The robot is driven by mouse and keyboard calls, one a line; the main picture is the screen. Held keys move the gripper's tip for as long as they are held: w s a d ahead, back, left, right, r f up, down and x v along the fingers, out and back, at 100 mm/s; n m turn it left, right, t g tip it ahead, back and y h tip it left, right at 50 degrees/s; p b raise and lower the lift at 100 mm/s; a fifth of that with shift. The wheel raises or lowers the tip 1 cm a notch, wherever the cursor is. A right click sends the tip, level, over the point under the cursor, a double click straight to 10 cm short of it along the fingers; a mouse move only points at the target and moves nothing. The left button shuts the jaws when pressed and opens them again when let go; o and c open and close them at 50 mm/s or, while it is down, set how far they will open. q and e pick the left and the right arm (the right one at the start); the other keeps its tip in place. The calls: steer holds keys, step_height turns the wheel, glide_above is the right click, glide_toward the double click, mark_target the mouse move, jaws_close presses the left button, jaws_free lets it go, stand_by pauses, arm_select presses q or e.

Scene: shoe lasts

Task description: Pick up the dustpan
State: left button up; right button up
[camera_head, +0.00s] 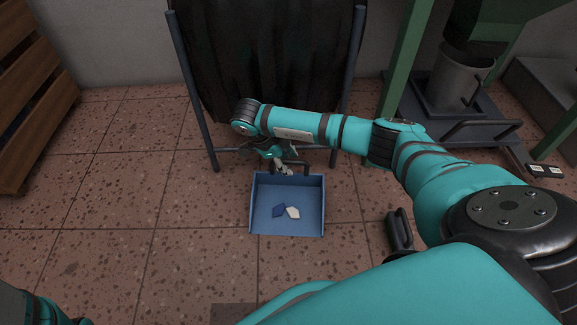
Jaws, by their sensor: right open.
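The blue dustpan (312,205) lies on the tiled floor in the middle of the head view, its tray open upward. A small dark blue piece (279,211) and a white piece (293,212) lie in it. Its dark handle (303,165) is at the far side, partly hidden by my right gripper. My right gripper (283,169) is open at the far edge of the dustpan, close to the handle. Whether it touches the handle is too small to tell. Part of my left arm shows at the lower left corner; its gripper is out of view.
A black bag (265,60) hangs in a blue frame (190,90) just behind the dustpan. Wooden slats (25,110) stand at the left. A grey metal bucket (455,80) stands by a green frame (400,60) at the right. The floor (110,210) left of the dustpan is clear.

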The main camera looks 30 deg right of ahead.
steer(key=shift+d+f, duration=0.1)
steer(key=shift+f, duration=0.25)
steer(key=shift+r, duration=0.15)
jaws_close()
steer(key=shift+r, duration=0.15)
